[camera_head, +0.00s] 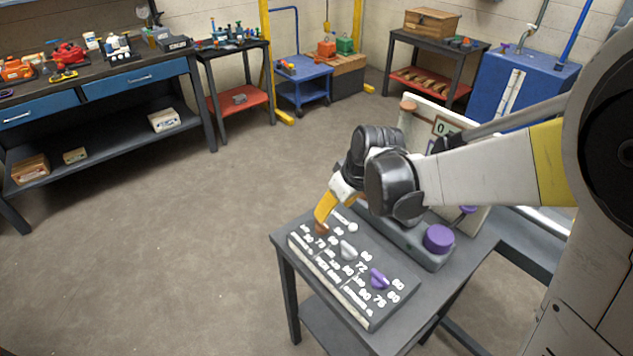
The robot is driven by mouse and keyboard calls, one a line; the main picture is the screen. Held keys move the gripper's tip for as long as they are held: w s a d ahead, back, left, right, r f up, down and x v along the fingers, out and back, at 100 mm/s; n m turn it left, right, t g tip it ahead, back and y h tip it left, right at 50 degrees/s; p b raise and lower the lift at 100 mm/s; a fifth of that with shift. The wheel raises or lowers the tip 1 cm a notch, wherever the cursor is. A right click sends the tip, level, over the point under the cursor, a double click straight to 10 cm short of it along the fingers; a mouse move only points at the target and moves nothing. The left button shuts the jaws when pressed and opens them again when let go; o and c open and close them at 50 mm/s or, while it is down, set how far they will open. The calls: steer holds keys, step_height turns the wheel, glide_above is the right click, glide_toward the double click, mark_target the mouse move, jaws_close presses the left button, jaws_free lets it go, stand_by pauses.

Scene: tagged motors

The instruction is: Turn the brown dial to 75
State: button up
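The brown dial (320,228) is at the left end of a grey dial panel (371,322) on a small dark table. Only a small part of it shows below my gripper (321,222), so its pointer direction cannot be read. My gripper reaches down from the right, with a yellow finger at or just above the brown dial; I cannot tell whether it touches. The other finger is hidden. White numbers ring the dials; those near the brown one are partly covered. A white dial (348,250) and a purple dial (379,278) sit further right on the panel.
Behind the panel is a grey box with a purple button (438,238). An upright board (414,122) with a brown knob (408,104) stands at the table's back, partly hidden by my arm. Workbench (100,90) and shelves line the walls. The floor at left is clear.

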mark_target(322, 224)
steer(key=b+x, duration=0.4)
steer(key=x, duration=0.7)
steer(key=shift+f, duration=0.1)
jaws_close()
